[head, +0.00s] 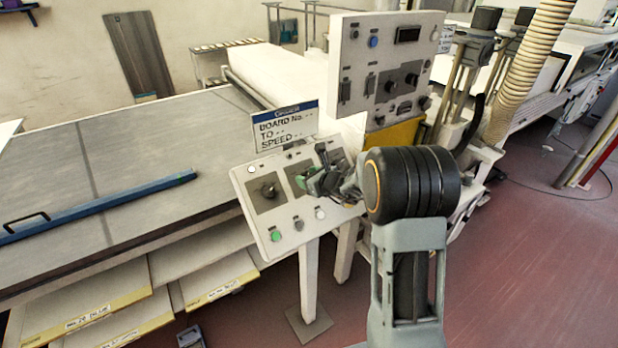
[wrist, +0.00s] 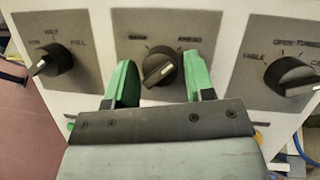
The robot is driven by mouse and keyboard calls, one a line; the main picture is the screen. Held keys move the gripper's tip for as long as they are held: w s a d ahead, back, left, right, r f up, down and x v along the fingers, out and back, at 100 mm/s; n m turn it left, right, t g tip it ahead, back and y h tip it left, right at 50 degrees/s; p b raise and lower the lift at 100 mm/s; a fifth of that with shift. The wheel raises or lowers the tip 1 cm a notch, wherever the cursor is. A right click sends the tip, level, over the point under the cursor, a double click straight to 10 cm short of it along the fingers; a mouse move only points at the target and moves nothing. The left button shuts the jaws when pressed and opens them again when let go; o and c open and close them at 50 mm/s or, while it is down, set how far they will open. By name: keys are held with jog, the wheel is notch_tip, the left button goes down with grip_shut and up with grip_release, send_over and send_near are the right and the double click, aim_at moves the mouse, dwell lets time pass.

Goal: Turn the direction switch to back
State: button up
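The direction switch (wrist: 161,68) is a black round knob on a dark grey plate, the middle of three knobs in the wrist view. A label reading AHEAD is at its upper right; the label at its upper left is too blurred to read. A pale line on the knob slants from lower left to upper right. My gripper (wrist: 160,80) is open, with one green finger on each side of this knob. I cannot tell whether either finger touches it. In the head view, my gripper (head: 318,184) covers the middle of the sloped white control panel (head: 257,226), hiding the knob.
Neighbouring knobs stand left (wrist: 52,60) and right (wrist: 289,76) in the wrist view. A green button (head: 276,236) is low on the panel. An upright white control box (head: 350,56) stands behind, and a conveyor table (head: 140,135) with a blue bar (head: 100,205) lies left.

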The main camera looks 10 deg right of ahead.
jog(key=c, duration=0.6)
jog(key=n+g+y+b, duration=0.1)
jog(key=n+b, duration=0.1)
jog(key=n, duration=0.1)
jog(key=shift+w+d+f, duration=0.1)
jog(key=n+b, duration=0.1)
jog(key=n, duration=0.1)
jog(key=n+g+b, duration=0.1)
jog(key=n, duration=0.1)
jog(key=shift+n+g+y, duration=0.3)
jog(key=shift+y, duration=0.1)
jog(key=n+g+b, duration=0.1)
jog(key=n, duration=0.2)
jog(key=n+g, duration=0.1)
jog(key=n, duration=0.1)
jog(key=shift+w+r+n+b, duration=0.1)
jog(key=shift+r+n+b, duration=0.1)
jog(key=shift+n+b, duration=0.2)
jog(key=n+g+h, duration=0.1)
jog(key=n+g, duration=0.1)
jog(key=n, duration=0.3)
jog(key=shift+r+b, duration=0.1)
jog(key=shift+b, duration=0.3)
jog(key=shift+n, duration=0.5)
